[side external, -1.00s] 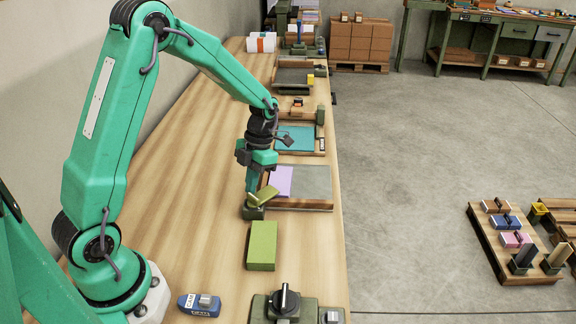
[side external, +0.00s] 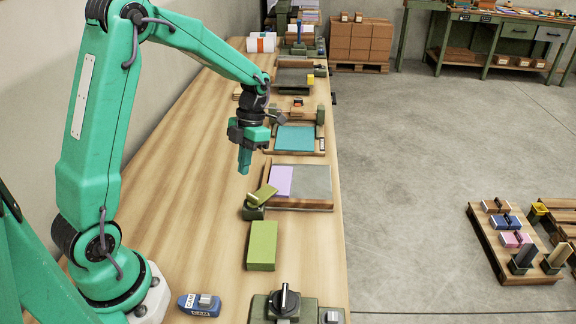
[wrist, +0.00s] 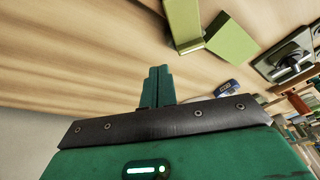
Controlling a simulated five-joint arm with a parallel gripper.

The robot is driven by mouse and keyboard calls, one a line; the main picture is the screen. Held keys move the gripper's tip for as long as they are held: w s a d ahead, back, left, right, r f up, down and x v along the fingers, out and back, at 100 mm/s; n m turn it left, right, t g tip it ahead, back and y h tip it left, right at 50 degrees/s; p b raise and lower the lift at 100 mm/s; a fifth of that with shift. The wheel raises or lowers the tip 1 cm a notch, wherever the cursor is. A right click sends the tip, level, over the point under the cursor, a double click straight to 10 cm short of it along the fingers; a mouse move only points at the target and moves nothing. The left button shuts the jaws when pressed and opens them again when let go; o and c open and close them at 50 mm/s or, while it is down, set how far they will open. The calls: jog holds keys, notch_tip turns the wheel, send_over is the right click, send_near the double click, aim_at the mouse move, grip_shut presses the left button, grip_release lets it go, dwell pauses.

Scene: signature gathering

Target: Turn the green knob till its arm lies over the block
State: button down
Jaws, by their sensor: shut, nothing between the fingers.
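The green knob (side external: 253,212) stands on the bench, with its olive arm (side external: 262,195) pointing up and to the right, away from the block. The olive-green block (side external: 262,246) lies just below the knob in the side view, and the arm is not over it. My gripper (side external: 243,171) is shut and empty, raised above the bench beyond the knob and apart from it. In the wrist view my shut fingers (wrist: 158,70) point at bare wood. The knob's arm (wrist: 184,20) and the block (wrist: 232,40) show at the top there.
A blue tool (side external: 199,304) marked CAM lies at the front left. A device with a black dial (side external: 284,301) sits at the front edge. A wooden tray with a lilac sheet (side external: 281,181) is right of my gripper. The bench left of the knob is clear.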

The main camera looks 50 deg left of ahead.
aim_at(253, 196)
jog(key=shift+d+r, duration=0.25)
jog(key=shift+r, duration=0.45)
jog(key=shift+d+r, duration=0.2)
jog(key=shift+r, duration=0.5)
jog(key=shift+d+r, duration=0.25)
jog(key=shift+r, duration=0.45)
jog(key=c, duration=1.6)
grip_release()
jog(key=o, duration=0.7)
jog(key=shift+m, duration=0.5)
jog(key=d+m, duration=0.1)
jog(key=m, duration=1)
jog(key=w+d+f+m, duration=0.1)
jog(key=m, duration=1)
jog(key=d+m+g, duration=0.1)
jog(key=m, duration=1)
jog(key=shift+w+d+f, duration=0.2)
jog(key=shift+w+f, duration=0.2)
jog(key=shift+f, duration=0.15)
jog(key=shift+x, duration=3.8)
